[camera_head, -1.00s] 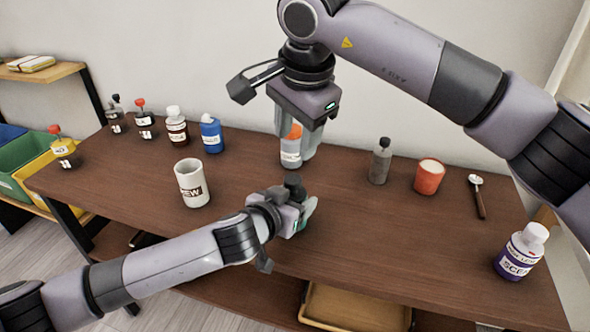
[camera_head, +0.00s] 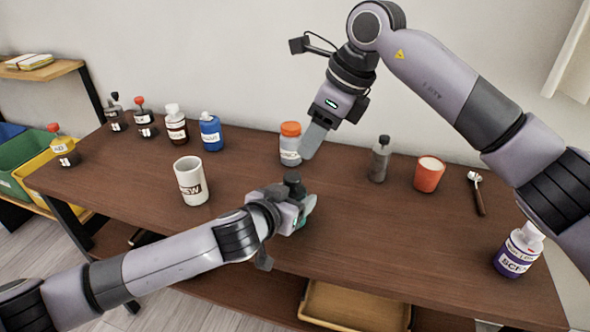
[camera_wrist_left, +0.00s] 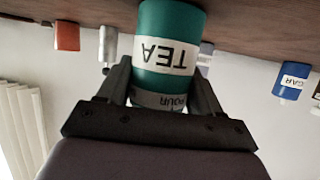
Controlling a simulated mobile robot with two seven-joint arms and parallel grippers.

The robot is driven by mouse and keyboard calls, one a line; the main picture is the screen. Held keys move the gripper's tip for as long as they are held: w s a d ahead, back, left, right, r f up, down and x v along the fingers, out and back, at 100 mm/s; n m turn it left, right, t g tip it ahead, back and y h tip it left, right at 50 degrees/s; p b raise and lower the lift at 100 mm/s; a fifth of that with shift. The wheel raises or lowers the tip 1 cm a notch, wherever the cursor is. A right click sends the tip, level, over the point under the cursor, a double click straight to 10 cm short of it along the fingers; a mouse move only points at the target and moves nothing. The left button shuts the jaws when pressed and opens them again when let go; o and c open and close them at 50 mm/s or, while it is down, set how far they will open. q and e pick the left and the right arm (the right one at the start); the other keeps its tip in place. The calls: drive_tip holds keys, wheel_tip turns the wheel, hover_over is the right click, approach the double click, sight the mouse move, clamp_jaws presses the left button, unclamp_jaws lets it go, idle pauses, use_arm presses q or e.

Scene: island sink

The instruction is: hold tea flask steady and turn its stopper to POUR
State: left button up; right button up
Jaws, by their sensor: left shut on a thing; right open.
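The tea flask is teal with a white TEA label and fills the middle of the left wrist view (camera_wrist_left: 170,22), which shows the scene upside down. A second band reading POUR shows nearer my gripper. In the head view the flask is mostly hidden by my left gripper (camera_head: 300,212); a dark knob-like top (camera_head: 293,180) and a teal sliver (camera_head: 310,204) show. My left gripper is shut on the flask, one finger on each side in the wrist view (camera_wrist_left: 160,85). My right gripper (camera_head: 314,138) is open and empty, behind the flask, close to the orange-capped bottle (camera_head: 290,143).
A white mug (camera_head: 190,183) stands left of the flask. A blue bottle (camera_head: 211,133) and several others line the back left. The table's front middle is clear.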

sight(293, 176)
drive_tip(key=x, duration=0.9)
drive_tip(key=shift+f, duration=0.25)
